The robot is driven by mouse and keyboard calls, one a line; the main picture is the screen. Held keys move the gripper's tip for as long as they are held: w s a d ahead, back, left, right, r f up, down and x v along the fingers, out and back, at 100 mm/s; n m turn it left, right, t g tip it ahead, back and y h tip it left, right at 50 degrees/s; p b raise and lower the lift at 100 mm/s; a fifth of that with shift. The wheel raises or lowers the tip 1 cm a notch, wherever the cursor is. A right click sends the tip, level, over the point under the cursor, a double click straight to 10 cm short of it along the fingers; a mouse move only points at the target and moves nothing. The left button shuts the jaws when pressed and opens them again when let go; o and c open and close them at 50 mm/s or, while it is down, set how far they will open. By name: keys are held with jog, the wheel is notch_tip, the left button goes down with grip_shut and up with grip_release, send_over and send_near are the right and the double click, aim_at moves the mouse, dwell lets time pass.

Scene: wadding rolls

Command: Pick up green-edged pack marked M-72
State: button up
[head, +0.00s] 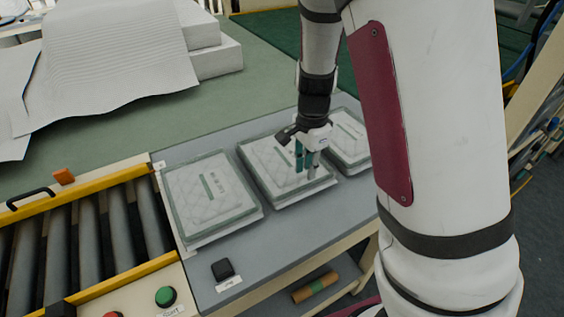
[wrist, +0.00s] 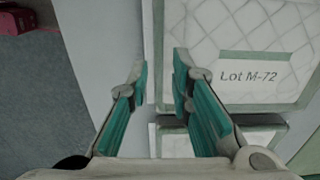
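The pack marked Lot M-72 (wrist: 225,30) fills the upper right of the wrist view. It is pale and quilted with a grey-green border, and its label is legible. It appears to be the middle of three flat packs on the grey table in the head view (head: 265,165). My gripper (head: 308,172) is over this pack's front right part. In the wrist view my gripper (wrist: 160,85) is open, its teal fingers apart, with the pack's left edge showing between them. Whether the fingers touch it I cannot tell. My arm hides part of the right pack.
A left pack (head: 208,195) and a right pack (head: 348,135) lie on either side on the grey table (head: 285,240). A black box (head: 222,268) sits near the front edge. A roller conveyor (head: 90,240) is at the left, and white wadding sheets (head: 110,50) are behind.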

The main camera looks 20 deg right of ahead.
aim_at(306, 185)
jog(key=shift+a+f, duration=0.1)
jog(key=shift+f, duration=2.55)
grip_shut()
